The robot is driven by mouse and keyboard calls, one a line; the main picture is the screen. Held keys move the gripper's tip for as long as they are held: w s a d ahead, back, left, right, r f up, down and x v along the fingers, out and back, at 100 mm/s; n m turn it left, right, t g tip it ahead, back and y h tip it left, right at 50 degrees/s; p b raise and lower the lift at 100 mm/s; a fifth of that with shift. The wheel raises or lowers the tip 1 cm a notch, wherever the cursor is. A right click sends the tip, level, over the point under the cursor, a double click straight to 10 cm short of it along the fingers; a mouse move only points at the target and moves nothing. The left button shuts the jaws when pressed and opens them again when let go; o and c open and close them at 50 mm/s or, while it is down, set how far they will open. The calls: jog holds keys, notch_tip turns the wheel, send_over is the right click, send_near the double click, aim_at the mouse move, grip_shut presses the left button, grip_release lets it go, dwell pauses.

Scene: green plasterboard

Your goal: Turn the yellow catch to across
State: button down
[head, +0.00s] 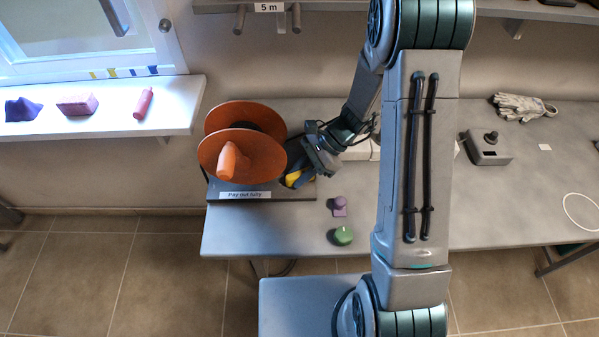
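The yellow catch (292,179) shows as a small yellow patch on the dark base (225,190) of an orange reel, at the base's right side. My gripper (300,176) is right at the catch, coming in from the upper right, and covers part of it. I cannot tell whether the fingers touch the catch or are closed on it, nor which way the catch is turned. The orange reel (243,157) has two discs and a crank knob (229,163). The base bears a label (245,195) reading "Pay out fully".
A purple knobbed piece (340,207) and a green piece (342,236) are on the table (300,236) below my gripper. A grey box with a knob (488,149), gloves (522,107) and a white ring (582,211) lie right. A windowsill (100,125) holds small items.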

jog(key=m+t+b, duration=0.2)
jog(key=shift+w+f+m+y, duration=0.1)
jog(key=shift+f+m+y, duration=0.1)
jog(key=shift+m+y, duration=0.1)
jog(key=shift+w+r+m+t+b, duration=0.1)
jog(key=shift+r+m+t+b, duration=0.1)
jog(key=shift+m+t+b, duration=0.7)
jog(key=c, duration=1.2)
grip_release()
jog(key=shift+c, duration=0.2)
jog(key=w+v, duration=0.1)
jog(key=v, duration=1.2)
jog(key=shift+s+d+r, duration=0.25)
jog(key=shift+s+r, duration=0.05)
jog(key=shift+s, duration=0.05)
